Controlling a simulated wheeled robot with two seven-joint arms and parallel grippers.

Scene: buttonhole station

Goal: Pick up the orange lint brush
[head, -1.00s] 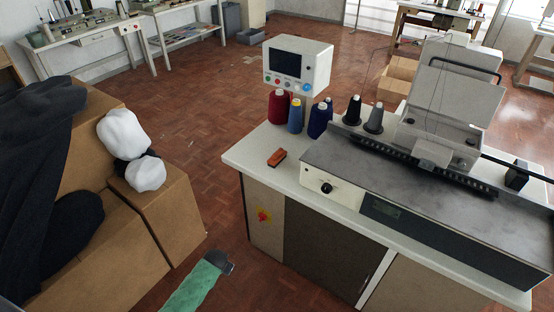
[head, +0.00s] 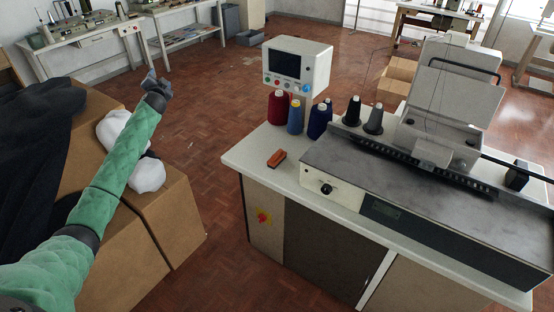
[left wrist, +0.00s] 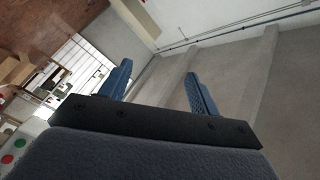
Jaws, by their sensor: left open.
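The orange lint brush (head: 277,158) lies on the white tabletop of the buttonhole station, near its left end, in the head view. My left gripper (head: 152,76) is raised in the air to the left of the table, above the cardboard boxes and apart from the brush. The brush does not show in the left wrist view. My right gripper is not in view.
Thread cones in red (head: 279,107) and blue (head: 296,117) stand behind the brush, below the control panel (head: 297,66). The machine bed (head: 400,175) lies to its right. Cardboard boxes (head: 168,215) with white bundles stand left. The tabletop left of the brush (head: 247,155) is bare.

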